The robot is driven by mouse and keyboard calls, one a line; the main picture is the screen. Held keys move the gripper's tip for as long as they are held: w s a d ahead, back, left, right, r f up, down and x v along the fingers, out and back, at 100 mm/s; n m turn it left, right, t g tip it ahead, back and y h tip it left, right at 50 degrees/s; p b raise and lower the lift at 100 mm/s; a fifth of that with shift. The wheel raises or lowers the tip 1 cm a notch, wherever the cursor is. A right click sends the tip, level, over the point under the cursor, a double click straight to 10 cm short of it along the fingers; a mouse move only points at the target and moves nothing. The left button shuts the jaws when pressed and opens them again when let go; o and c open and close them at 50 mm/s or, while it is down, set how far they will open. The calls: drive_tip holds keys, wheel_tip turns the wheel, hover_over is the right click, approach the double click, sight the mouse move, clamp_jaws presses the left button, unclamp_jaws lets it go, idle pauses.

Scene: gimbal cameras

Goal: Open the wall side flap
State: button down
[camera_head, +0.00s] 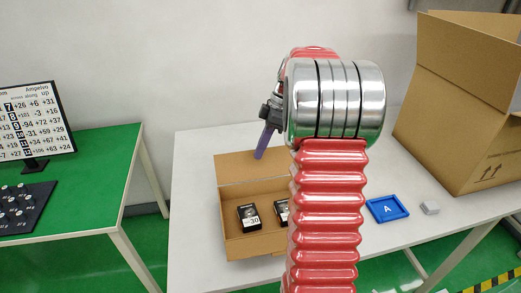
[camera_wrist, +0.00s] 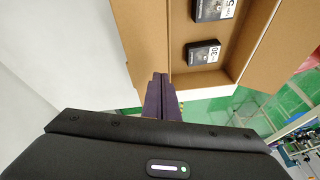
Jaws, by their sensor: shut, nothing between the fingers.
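A small open cardboard box (camera_head: 262,243) stands on the white table. Its wall side flap (camera_head: 232,168) is a brown panel along the back edge, beyond the box opening. In the wrist view this flap (camera_wrist: 148,38) runs along the left of the box (camera_wrist: 259,52). My gripper (camera_head: 259,156) has purple fingers pressed together with nothing between them. Its tips overlap the flap in the head view; I cannot tell if they touch. In the wrist view my gripper (camera_wrist: 160,77) points at the box's near left corner. My red arm hides the box's right part.
Black items (camera_head: 249,217) labelled with numbers lie in the box. A blue tray (camera_head: 386,208) marked A and a small white block (camera_head: 430,207) lie to the right. A large cardboard box (camera_head: 460,110) stands at the right. A green table (camera_head: 95,175) holds a number board (camera_head: 32,125).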

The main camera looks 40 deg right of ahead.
drive_tip(key=v, duration=1.1)
drive_tip(key=shift+s+a+r, duration=0.3)
drive_tip(key=shift+r, duration=0.1)
